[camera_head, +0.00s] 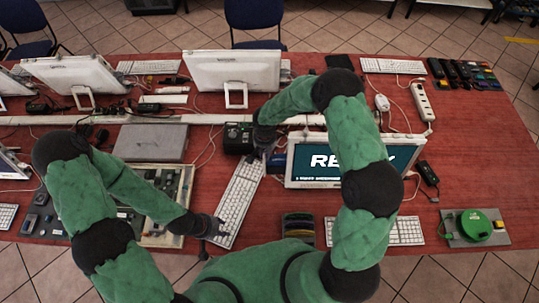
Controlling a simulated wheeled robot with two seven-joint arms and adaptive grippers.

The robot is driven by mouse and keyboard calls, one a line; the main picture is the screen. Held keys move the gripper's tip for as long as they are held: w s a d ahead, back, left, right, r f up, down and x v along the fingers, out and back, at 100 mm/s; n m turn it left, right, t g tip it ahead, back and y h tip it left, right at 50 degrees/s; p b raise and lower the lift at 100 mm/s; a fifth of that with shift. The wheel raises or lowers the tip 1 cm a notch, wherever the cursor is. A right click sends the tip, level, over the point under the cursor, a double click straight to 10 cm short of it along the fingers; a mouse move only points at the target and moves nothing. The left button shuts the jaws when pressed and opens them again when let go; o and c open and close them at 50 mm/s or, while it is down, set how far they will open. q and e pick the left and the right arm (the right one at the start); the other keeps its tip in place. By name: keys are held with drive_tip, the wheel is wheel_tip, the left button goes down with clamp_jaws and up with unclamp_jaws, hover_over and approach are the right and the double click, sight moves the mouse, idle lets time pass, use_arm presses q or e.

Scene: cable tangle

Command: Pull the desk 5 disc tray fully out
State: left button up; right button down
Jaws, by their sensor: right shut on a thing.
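A black drive box (238,138) stands on the red table, left of the monitor that shows "READY" (305,172). My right gripper (266,153) reaches down at the right front of this box. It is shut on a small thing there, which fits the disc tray. The jaws and the wrist hide most of the tray, so I cannot tell how far out it is. My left gripper (217,229) is low over the near end of a slanted white keyboard (240,200). Its fingers are too small and dark to show whether they are open.
A grey flat case (151,142) and a tray of circuit boards (158,178) lie to the left. A second keyboard (404,232) and a green cable reel (474,226) are at the right. Loose cables and a power strip (422,102) lie behind.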

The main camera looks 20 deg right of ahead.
drive_tip(key=a+b, duration=0.1)
drive_tip(key=a, duration=0.1)
drive_tip(key=w+a+b, duration=0.1)
drive_tip(key=a, duration=0.1)
drive_tip(key=shift+w+a, duration=0.15)
drive_tip(key=c, duration=1.1)
unclamp_jaws()
drive_tip(key=shift+c, duration=0.2)
wheel_tip(320, 180, up, 12)
